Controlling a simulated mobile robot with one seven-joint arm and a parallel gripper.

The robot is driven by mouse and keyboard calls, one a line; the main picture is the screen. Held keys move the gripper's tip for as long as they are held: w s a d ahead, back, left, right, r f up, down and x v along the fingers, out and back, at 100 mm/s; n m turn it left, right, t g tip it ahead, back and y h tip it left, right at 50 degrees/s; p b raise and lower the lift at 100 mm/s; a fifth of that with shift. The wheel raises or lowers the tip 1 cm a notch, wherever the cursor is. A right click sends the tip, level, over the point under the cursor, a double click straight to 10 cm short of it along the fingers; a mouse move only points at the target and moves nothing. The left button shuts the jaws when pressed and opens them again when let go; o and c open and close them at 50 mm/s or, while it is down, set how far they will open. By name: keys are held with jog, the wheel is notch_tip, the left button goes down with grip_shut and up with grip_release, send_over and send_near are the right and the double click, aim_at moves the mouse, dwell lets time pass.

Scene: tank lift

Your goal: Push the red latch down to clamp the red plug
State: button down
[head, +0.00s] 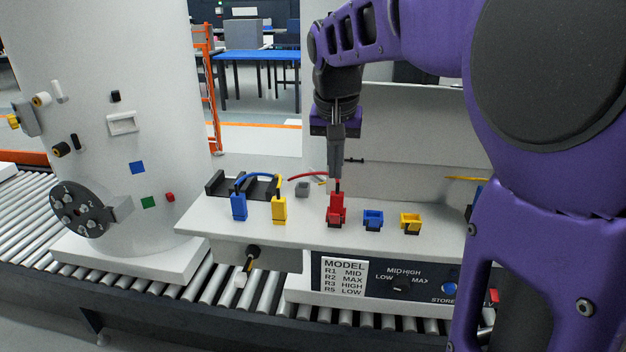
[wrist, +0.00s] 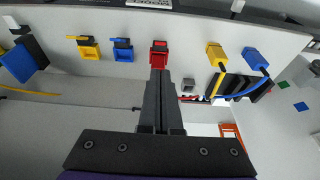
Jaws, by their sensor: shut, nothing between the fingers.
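The red socket with the red plug and latch (head: 336,212) stands near the front of the white shelf; plug and latch are hard to tell apart at this size. It also shows in the wrist view (wrist: 159,46), just beyond my fingertips. My gripper (head: 338,182) points down over it, shut and empty, with its tips at or just above the top of the red part; I cannot tell if they touch. A red cable (head: 306,176) arcs in from the left behind my fingers. The fingers hide part of the red part, and the latch angle is unclear.
Blue (head: 239,207) and yellow (head: 279,210) plugged connectors with cables stand to the left. Empty-looking blue (head: 373,219) and yellow (head: 410,222) sockets stand close on the right. A small grey block (head: 303,188) lies behind. A large white cylinder (head: 125,130) stands at the left.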

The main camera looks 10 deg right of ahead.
aim_at(335, 215)
jog(key=b+x, duration=0.1)
jog(key=x, duration=0.9)
jog(key=shift+f, duration=0.1)
dwell(0.5)
jog(key=shift+s+b, duration=0.1)
jog(key=shift+b, duration=0.2)
jog(key=shift+s+t, duration=0.1)
jog(key=shift+t, duration=0.2)
